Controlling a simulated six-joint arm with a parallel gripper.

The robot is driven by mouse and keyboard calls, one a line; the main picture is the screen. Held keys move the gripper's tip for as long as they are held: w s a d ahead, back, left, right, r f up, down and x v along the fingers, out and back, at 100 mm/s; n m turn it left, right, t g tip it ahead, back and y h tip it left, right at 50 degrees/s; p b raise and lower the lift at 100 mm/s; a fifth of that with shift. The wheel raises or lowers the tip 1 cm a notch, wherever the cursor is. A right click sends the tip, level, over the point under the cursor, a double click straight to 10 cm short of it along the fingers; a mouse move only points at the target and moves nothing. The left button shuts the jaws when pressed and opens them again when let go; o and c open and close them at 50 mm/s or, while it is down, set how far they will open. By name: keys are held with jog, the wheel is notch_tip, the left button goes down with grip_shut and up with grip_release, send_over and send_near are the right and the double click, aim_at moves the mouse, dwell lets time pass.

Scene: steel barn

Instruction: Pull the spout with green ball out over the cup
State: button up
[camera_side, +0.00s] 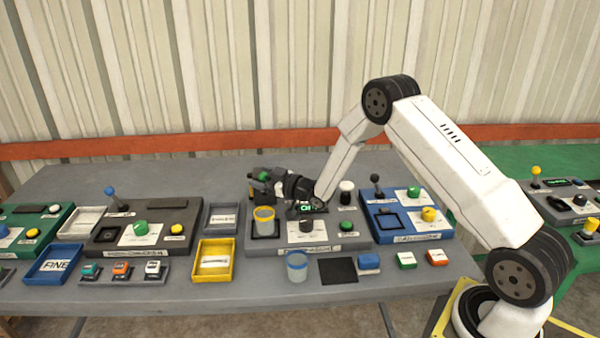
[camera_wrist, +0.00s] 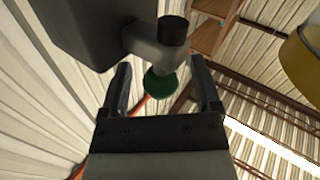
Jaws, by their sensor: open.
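The green ball (camera_wrist: 163,86) sits between the two spread fingers of my gripper (camera_wrist: 160,72) in the wrist view, with visible gaps to both fingers. The grey spout (camera_wrist: 148,48) with a black end (camera_wrist: 173,31) runs just above the ball in that picture. In the side view my gripper (camera_side: 268,184) reaches left over the grey station, and the green ball (camera_side: 263,176) shows at its fingers. The spout is mostly hidden there. A cup with a yellow band (camera_side: 264,222) stands on a black pad below the gripper.
A clear cup with a blue band (camera_side: 297,266) stands at the front of the grey station (camera_side: 330,243). A white cylinder with a black top (camera_side: 347,192) stands right of my gripper. A yellow tray (camera_side: 213,275) lies front left. A yellow curved thing (camera_wrist: 303,58) edges the wrist view.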

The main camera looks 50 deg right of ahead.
jog(key=shift+w+a, duration=0.2)
jog(key=shift+w, duration=0.55)
grip_shut()
dwell(1.1)
